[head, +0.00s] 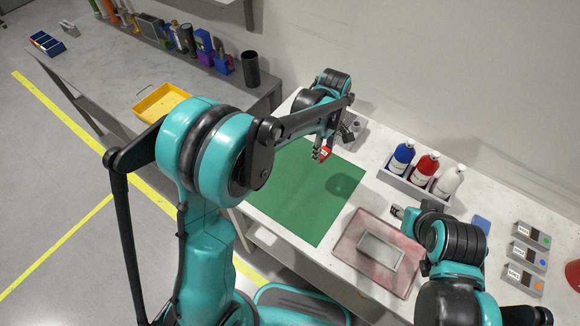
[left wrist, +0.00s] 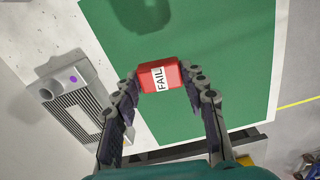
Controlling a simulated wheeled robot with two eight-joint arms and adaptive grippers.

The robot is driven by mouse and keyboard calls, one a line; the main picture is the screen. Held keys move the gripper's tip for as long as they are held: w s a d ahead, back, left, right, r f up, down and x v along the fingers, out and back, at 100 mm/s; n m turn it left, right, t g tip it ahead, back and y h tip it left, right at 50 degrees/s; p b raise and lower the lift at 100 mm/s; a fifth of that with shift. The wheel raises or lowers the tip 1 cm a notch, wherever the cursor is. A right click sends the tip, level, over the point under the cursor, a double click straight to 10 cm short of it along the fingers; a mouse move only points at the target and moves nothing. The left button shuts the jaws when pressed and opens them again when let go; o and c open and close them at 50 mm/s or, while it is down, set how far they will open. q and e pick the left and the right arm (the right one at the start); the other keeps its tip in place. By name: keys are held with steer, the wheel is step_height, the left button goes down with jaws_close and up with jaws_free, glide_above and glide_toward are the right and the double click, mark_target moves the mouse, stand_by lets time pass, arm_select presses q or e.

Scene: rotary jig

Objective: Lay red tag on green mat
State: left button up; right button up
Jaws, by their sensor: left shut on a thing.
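The green mat (head: 298,190) lies flat on the white bench and fills much of the left wrist view (left wrist: 230,45). The tag is held over the mat near its far edge, apparently above the surface.
A caddy (head: 408,183) holds blue, red and white bottles behind. A pinkish mat (head: 372,270) bears a grey rectangular frame (head: 381,250). A grey device with a purple dot (left wrist: 73,100) lies beside the green mat. Several labelled grey boxes (head: 530,255) stand at right. The green mat is bare.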

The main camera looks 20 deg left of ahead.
arm_select(q)
steer(key=shift+d+r+n, duration=0.4)
steer(key=shift+d, duration=0.2)
steer(key=shift+f, duration=0.1)
steer(key=b, duration=0.3)
glide_above(290, 175)
steer(key=shift+n, duration=0.3)
step_height(290, 175, down, 7)
steer(key=shift+w, duration=0.1)
step_height(290, 175, down, 4)
steer(key=shift+f+b, duration=0.1)
steer(key=shift+b, duration=0.45)
steer(key=o, duration=1)
steer(key=shift+o, duration=0.2)
